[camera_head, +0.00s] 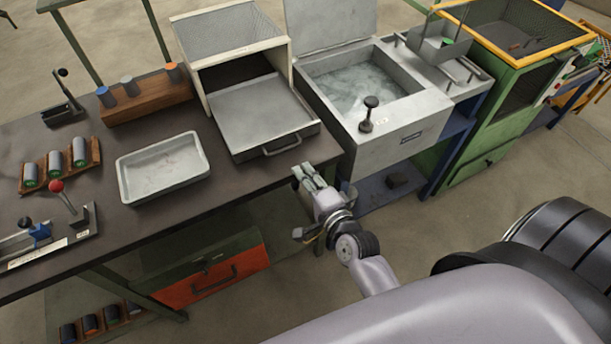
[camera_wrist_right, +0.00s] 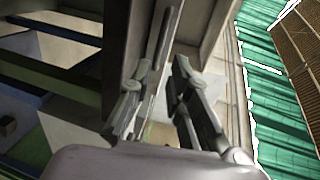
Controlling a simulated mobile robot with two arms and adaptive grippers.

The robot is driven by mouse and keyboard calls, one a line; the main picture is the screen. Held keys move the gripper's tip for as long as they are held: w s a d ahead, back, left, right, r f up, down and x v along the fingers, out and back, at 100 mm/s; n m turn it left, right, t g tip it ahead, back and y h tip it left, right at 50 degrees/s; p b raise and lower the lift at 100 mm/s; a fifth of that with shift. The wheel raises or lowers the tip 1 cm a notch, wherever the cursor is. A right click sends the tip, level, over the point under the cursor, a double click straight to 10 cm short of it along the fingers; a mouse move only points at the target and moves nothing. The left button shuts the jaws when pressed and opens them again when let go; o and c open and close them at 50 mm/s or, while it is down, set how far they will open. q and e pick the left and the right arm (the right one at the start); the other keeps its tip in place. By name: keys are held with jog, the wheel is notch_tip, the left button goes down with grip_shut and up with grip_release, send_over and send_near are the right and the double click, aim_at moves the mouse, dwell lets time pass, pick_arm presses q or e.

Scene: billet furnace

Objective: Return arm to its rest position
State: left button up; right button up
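My right arm comes in from the lower right in the head view. Its gripper (camera_head: 307,172) is beside the front right edge of the dark workbench (camera_head: 245,186), to the right of the drawer-like tray's handle and in front of the grey basin unit. In the right wrist view the two fingers of the right gripper (camera_wrist_right: 163,68) stand apart with a gap between them, and no held object shows. My left arm and gripper are not in view.
A box with a pulled-out tray (camera_head: 260,110) and a white shallow tray (camera_head: 163,168) stand on the bench. The water-filled basin (camera_head: 362,85) is close to the right gripper. A green cabinet (camera_head: 507,95) stands at the right. Open floor (camera_head: 400,238) lies before the basin.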

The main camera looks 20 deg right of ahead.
jog(key=s+a+f+n+g, duration=0.1)
jog(key=s+f+n+g, duration=0.2)
jog(key=f, duration=0.6)
jog(key=s+a+f+n+g+y, duration=0.1)
jog(key=s+f+n+g, duration=0.2)
jog(key=f, duration=0.6)
jog(key=s+a+f+n+g, duration=0.1)
jog(key=s+f+n, duration=0.3)
jog(key=f, duration=0.6)
jog(key=s+d+f+n+g, duration=0.2)
jog(key=s+f, duration=0.3)
jog(key=s, duration=0.4)
jog(key=s+d+f+n+g+h, duration=0.1)
jog(key=s+d+f+n+g, duration=0.1)
jog(key=s+f, duration=0.4)
jog(key=s+d+f+n+g, duration=0.2)
jog(key=s+f+n, duration=0.3)
jog(key=s, duration=0.8)
jog(key=shift+s+d+f+n+g+h, duration=0.2)
jog(key=shift+s+f+n+g+h, duration=0.15)
jog(key=shift+n+g, duration=0.4)
